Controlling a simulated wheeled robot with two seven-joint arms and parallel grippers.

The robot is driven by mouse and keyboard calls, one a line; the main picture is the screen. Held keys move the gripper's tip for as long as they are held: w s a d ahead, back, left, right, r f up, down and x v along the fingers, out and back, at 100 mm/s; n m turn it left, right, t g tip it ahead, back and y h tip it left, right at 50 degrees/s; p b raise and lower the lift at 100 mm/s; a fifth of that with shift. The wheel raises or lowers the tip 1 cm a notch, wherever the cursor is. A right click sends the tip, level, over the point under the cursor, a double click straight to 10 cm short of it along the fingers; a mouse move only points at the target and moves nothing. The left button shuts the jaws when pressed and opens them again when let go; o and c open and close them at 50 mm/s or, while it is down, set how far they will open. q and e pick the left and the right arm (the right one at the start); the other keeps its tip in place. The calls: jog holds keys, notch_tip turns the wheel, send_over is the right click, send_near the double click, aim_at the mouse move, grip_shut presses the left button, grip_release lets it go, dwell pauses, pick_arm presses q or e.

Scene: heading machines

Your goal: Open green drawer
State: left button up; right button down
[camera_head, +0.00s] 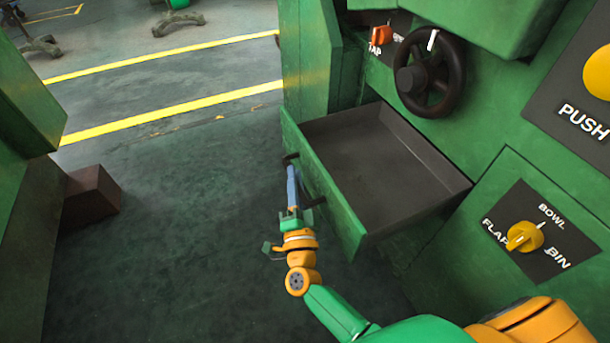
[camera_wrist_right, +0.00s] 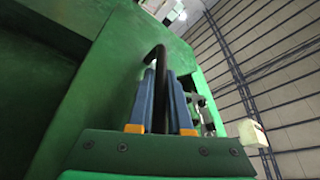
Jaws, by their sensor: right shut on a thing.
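The green drawer (camera_head: 335,205) stands pulled out of the green machine, and its empty grey inside (camera_head: 385,155) shows in the head view. A dark bar handle (camera_head: 312,200) runs along its outer front. My right gripper (camera_head: 291,170) is at the handle, outside the drawer front. In the right wrist view its two blue fingers (camera_wrist_right: 163,98) are shut with the dark handle (camera_wrist_right: 157,56) between them. My left gripper is not in view.
A black handwheel (camera_head: 441,74) and an orange knob (camera_head: 381,36) are on the machine above the drawer. A yellow knob (camera_head: 524,236) is on the panel at right. A brown block (camera_head: 90,195) lies on the floor at left. The floor before the drawer is clear.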

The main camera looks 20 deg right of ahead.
jog(key=shift+a, duration=0.15)
jog(key=c, duration=0.8)
grip_release()
jog(key=shift+c, duration=0.2)
jog(key=shift+s+f, duration=0.1)
jog(key=shift+s, duration=0.1)
jog(key=v, duration=0.6)
jog(key=shift+s, duration=0.3)
jog(key=shift+a, duration=0.15)
